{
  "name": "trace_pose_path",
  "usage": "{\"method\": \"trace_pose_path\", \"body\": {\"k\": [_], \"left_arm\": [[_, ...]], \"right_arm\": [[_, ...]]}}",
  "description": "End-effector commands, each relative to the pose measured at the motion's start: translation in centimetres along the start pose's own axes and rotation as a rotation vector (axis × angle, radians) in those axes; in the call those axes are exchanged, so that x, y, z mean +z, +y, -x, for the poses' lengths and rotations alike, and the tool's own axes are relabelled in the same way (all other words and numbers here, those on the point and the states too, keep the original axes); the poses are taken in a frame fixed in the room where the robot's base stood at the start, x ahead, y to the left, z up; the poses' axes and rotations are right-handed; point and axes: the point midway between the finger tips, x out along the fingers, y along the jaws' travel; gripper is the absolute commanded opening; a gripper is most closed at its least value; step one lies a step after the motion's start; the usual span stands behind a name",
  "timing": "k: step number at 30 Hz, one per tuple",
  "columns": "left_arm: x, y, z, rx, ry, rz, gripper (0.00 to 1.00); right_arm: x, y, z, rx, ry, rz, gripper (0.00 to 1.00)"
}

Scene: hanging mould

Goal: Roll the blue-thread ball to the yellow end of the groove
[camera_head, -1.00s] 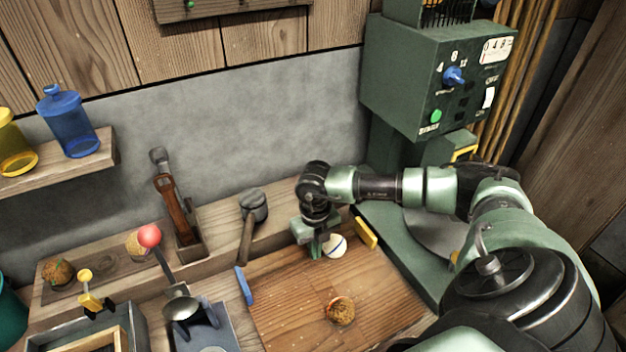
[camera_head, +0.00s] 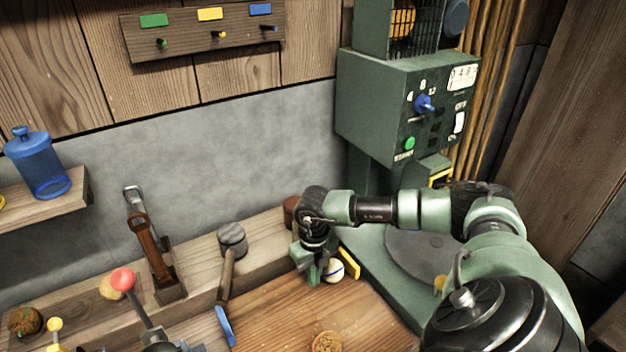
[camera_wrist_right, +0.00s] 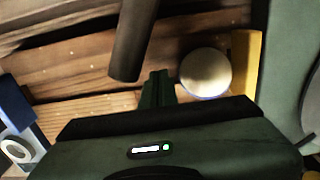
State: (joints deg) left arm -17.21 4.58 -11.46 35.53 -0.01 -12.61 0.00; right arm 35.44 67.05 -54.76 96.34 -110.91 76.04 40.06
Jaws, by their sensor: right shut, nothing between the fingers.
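The pale ball with a blue thread band (camera_head: 334,270) sits at the yellow end piece (camera_head: 350,264) of the groove on the wooden bench. In the right wrist view the ball (camera_wrist_right: 205,72) appears to touch the yellow piece (camera_wrist_right: 245,75), or nearly so. The blue end piece (camera_head: 225,327) is at the other end, to the left. My right gripper (camera_head: 314,278) is shut and empty, pointing down just left of the ball. Its fingers (camera_wrist_right: 157,88) are close beside the ball; contact is unclear. My left gripper is not in view.
A mallet (camera_head: 230,250) leans behind the groove, its handle near the blue end. A green machine (camera_head: 400,110) stands at the right. A red-knobbed lever (camera_head: 123,280) is at the left. A brown lump (camera_head: 327,342) lies on the board in front.

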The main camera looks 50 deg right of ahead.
Motion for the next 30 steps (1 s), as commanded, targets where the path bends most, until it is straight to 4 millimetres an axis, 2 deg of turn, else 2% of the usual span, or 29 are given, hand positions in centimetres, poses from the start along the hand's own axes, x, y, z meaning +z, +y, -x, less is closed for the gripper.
{"method": "trace_pose_path", "body": {"k": [5,12,17,30], "left_arm": [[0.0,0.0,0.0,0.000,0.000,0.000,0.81],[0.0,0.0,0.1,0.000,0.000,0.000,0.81],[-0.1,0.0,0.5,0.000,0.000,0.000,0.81],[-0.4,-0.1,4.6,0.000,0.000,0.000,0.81]], "right_arm": [[0.0,0.4,0.0,0.001,0.000,0.002,0.00],[0.0,2.3,0.0,0.002,0.000,0.002,0.00],[0.0,2.5,0.4,0.000,-0.001,0.000,0.00],[0.0,2.5,6.3,0.000,-0.001,0.000,0.00]]}}
